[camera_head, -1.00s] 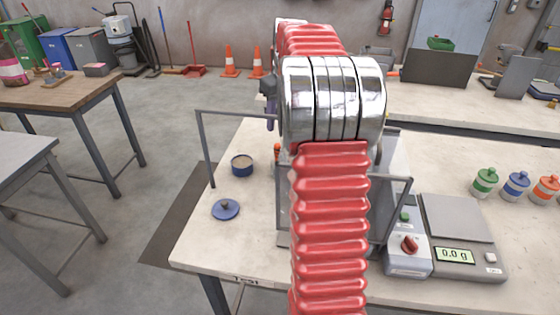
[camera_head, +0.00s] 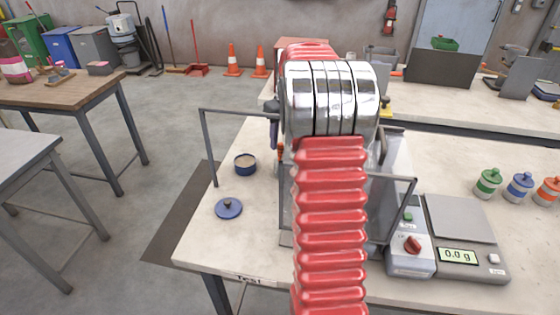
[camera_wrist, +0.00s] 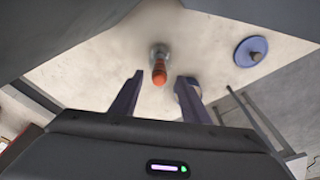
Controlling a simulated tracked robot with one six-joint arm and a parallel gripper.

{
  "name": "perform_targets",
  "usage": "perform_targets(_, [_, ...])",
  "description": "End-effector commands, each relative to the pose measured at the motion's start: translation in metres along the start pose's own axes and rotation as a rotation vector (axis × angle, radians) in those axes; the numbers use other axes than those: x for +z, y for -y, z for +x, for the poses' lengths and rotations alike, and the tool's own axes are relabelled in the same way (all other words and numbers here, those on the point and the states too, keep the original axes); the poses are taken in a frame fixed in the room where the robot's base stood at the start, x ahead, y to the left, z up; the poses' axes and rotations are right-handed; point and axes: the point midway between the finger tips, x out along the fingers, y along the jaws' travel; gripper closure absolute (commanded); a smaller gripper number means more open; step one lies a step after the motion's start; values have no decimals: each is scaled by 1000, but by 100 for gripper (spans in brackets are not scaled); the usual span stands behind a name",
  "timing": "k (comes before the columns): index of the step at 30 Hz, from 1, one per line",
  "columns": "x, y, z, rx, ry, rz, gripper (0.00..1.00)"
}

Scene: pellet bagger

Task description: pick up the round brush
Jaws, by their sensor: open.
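The round brush, as I take it, is the small thing with an orange handle and a pale grey round end (camera_wrist: 159,67) on the pale bench top in the wrist view. In the head view only a bit of orange (camera_head: 281,150) shows beside my arm. My gripper (camera_wrist: 157,92) is open and empty. Its two dark fingers stand apart, and the handle end lies between and just beyond their tips in the picture. I cannot tell the height gap. My arm hides most of this spot in the head view.
A blue lid (camera_head: 228,208) and an open blue pot (camera_head: 245,165) stand on the bench to the left. A thin grey frame (camera_head: 209,150) rises beside them. A control box (camera_head: 409,246) and a scale (camera_head: 462,225) stand right of my arm.

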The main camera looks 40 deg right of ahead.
Motion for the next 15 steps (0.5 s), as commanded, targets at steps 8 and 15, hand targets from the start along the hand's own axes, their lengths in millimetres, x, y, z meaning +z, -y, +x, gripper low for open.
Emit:
perform_targets(8, [0, 1, 12, 0, -1, -1, 58])
perform_targets(15, [0, 1, 14, 0, 0, -1, 58])
